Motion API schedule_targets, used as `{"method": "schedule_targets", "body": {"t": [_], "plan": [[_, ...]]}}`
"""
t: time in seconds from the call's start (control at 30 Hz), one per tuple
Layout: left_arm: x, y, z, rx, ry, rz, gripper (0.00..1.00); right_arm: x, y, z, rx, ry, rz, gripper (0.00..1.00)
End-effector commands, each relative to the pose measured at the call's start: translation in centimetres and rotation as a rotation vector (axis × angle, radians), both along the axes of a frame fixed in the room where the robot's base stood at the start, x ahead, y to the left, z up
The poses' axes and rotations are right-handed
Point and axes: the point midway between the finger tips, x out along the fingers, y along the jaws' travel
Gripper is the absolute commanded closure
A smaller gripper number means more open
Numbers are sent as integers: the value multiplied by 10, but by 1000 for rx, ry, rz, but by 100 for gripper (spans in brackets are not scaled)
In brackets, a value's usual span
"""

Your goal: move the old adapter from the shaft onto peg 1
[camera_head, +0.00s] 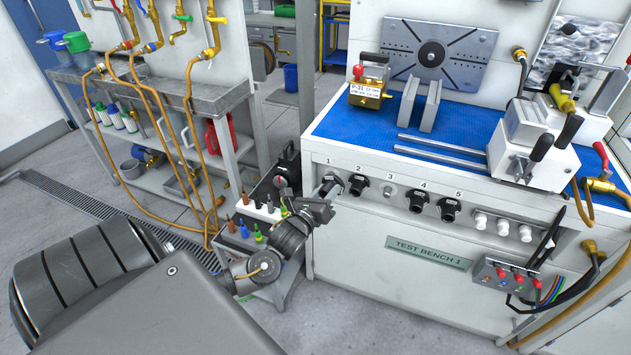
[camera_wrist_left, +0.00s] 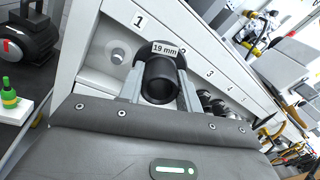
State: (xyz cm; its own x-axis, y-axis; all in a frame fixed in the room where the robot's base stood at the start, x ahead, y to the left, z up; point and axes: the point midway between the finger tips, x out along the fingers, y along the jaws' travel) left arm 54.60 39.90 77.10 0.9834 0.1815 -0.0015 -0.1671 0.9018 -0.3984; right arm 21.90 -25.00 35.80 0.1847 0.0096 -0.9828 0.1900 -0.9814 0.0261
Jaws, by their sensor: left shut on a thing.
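My left gripper (camera_head: 326,192) is at the bench's left front, by the numbered row. In the left wrist view its two fingers (camera_wrist_left: 160,88) are shut on the old adapter (camera_wrist_left: 158,78), a black hollow cylinder with a "19 mm" label. The adapter also shows in the head view (camera_head: 332,181), partly hidden by the gripper. Peg 1 (camera_wrist_left: 118,54) is a bare round metal stub under the number 1. The adapter appears right of it in the wrist view, apart from it. I cannot make out the shaft for sure. My right gripper is not in view.
Black adapters sit at position 2 (camera_head: 357,184), position 4 (camera_head: 418,200) and position 5 (camera_head: 449,208). Peg 3 (camera_head: 388,193) is bare. A small stand with coloured bottles (camera_head: 258,210) is close left of my gripper. The floor before the bench is clear.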

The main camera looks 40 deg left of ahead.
Motion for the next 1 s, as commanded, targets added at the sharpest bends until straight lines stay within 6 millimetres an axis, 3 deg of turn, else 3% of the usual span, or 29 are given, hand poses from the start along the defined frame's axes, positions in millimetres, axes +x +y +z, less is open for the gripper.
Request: {"method": "schedule_targets", "body": {"t": [0.03,0.23,0.67,1.0], "plan": [[1,9,-28,-21,-7,37,100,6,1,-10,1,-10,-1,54],[-1,34,-66,-76,-25,133,100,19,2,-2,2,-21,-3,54],[2,41,-72,-88,-31,156,100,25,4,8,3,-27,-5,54],[20,47,-74,-87,-31,155,100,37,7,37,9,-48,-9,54]]}}
